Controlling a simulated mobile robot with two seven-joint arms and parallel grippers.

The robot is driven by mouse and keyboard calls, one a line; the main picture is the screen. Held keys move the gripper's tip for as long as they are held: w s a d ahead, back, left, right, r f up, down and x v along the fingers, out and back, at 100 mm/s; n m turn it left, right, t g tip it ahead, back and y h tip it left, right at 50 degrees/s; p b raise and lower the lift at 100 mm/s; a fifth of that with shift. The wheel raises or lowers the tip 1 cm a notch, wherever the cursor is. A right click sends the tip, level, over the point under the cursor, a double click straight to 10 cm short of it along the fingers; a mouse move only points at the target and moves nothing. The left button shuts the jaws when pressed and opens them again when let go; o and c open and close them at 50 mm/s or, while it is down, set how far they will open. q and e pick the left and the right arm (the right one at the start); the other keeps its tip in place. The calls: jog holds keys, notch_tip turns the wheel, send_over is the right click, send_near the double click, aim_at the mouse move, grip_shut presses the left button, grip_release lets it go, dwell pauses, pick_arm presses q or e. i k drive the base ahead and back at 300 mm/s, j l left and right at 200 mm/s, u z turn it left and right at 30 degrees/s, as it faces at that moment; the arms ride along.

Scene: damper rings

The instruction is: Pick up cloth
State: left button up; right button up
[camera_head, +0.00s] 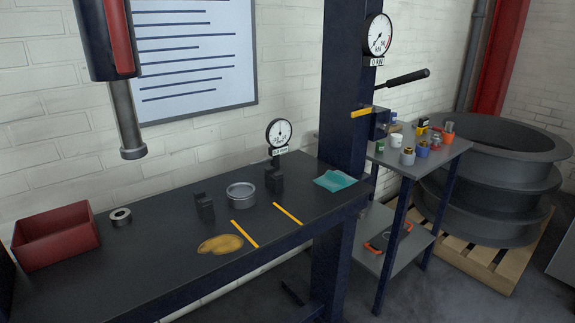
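A teal cloth (336,181) lies on the dark workbench (150,262), near its right end and close to the dark blue upright. It looks flat with slightly folded edges and nothing covers it. Neither of my grippers shows in the head view.
Left of the cloth are a metal ring (241,195) between two dark blocks, a dial gauge (279,133), a yellow-brown puddle (220,244) and a red bin (56,236). The blue upright (343,100) stands beside the cloth. A side table (440,160) holds several small items.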

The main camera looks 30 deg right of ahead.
aim_at(333, 181)
jog(key=z, duration=1.25)
